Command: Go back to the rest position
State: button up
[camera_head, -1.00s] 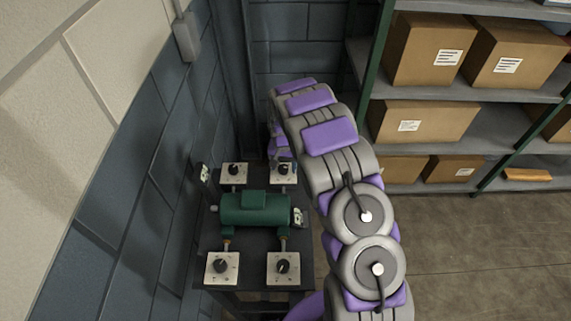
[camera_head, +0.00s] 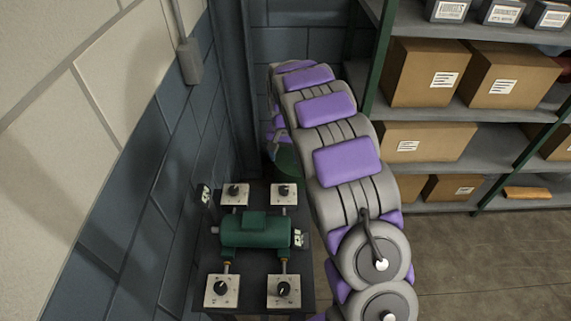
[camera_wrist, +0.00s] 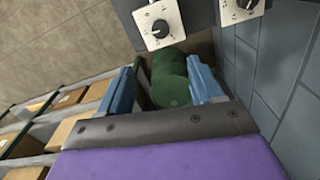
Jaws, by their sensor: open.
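My gripper (camera_wrist: 163,85) shows in the wrist view with its two blue fingers spread apart and nothing held between them. In the head view my purple and grey arm reaches away along the right side of the bench, and its far end is mostly hidden behind its own links. The green casing (camera_head: 255,231) lies on the dark bench (camera_head: 250,195), between several white plates with black knobs. My gripper is beyond the far edge of the bench, apart from the casing.
A green drum-like object (camera_wrist: 170,78) stands beyond the fingers in the wrist view. A block wall (camera_head: 140,190) closes the left side. Shelves with cardboard boxes (camera_head: 425,72) stand at the right. Open floor (camera_head: 490,255) lies in the right foreground.

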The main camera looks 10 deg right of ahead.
jog(key=shift+r, duration=0.55)
jog(key=s+d+r+n+b, duration=0.1)
jog(key=s+r, duration=0.4)
jog(key=s, duration=0.6)
jog(key=s+d+r+b, duration=0.1)
jog(key=s+r, duration=0.4)
jog(key=s, duration=0.5)
jog(key=s+a+f+n+g+b, duration=0.1)
jog(key=s+f+n+b, duration=0.1)
jog(key=s, duration=2.2)
jog(key=shift+s+a+f+n+g, duration=0.15)
jog(key=shift+s+f+n+g, duration=0.1)
jog(key=shift+n+g, duration=0.2)
jog(key=shift+w, duration=0.1)
